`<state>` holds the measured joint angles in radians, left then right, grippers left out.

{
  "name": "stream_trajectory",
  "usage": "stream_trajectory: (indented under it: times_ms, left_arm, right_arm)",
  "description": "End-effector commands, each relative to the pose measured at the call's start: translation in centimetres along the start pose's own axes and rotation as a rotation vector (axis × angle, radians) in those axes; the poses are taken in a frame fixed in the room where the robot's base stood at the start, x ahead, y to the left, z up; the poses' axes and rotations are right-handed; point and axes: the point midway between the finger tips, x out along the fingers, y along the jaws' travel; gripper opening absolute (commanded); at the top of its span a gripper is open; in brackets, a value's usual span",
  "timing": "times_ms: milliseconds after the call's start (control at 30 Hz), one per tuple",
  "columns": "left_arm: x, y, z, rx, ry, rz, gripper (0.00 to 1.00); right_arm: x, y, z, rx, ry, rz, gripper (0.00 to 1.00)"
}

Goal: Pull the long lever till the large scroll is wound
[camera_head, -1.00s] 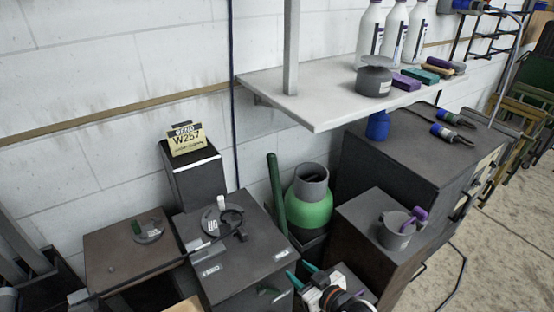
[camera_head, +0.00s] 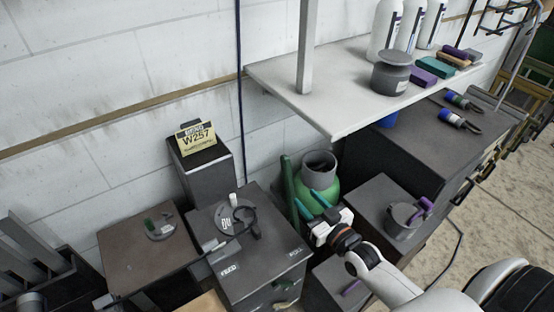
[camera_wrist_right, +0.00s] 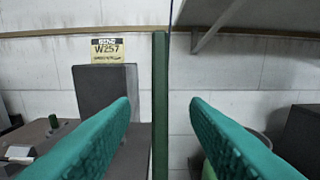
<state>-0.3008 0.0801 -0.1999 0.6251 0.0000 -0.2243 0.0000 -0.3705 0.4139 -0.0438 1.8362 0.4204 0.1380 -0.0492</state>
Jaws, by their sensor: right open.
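A long dark green upright bar (camera_head: 289,192), which looks like the long lever, stands beside the green bottle. My right gripper (camera_head: 310,204) is open, with teal fingers pointing at the bar from the near right side. In the right wrist view the bar (camera_wrist_right: 160,75) stands upright between the two open fingers (camera_wrist_right: 160,110), with gaps on both sides, and appears farther off than the fingertips. I cannot make out a large scroll in these views. My left gripper does not show.
A green bottle with a grey collar (camera_head: 319,168) stands just right of the bar. A dark cabinet (camera_head: 250,270) is on the near left, and a box with a grey mug (camera_head: 402,221) on the right. A white shelf (camera_head: 275,80) overhangs behind. A W257 sign (camera_head: 197,137) tops a grey block.

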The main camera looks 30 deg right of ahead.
Motion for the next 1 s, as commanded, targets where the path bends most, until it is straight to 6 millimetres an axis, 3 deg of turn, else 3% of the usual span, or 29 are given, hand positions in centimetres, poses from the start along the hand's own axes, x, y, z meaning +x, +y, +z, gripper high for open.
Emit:
stream_trajectory:
  times_ms: [167,500,700,1000]
  left_arm:
    - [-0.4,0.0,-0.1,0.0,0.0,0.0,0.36]
    - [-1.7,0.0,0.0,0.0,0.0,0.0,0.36]
    - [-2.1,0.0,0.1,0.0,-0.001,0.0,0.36]
    - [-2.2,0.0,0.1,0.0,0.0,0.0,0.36]
  right_arm:
    - [1.4,-0.1,0.3,0.001,-0.007,-0.001,0.42]
    - [7.8,-0.1,0.4,0.0,-0.007,-0.001,0.42]
    - [10.7,-0.1,0.3,0.0,-0.005,-0.001,0.42]
    - [12.0,0.0,0.2,0.0,-0.003,0.0,0.42]
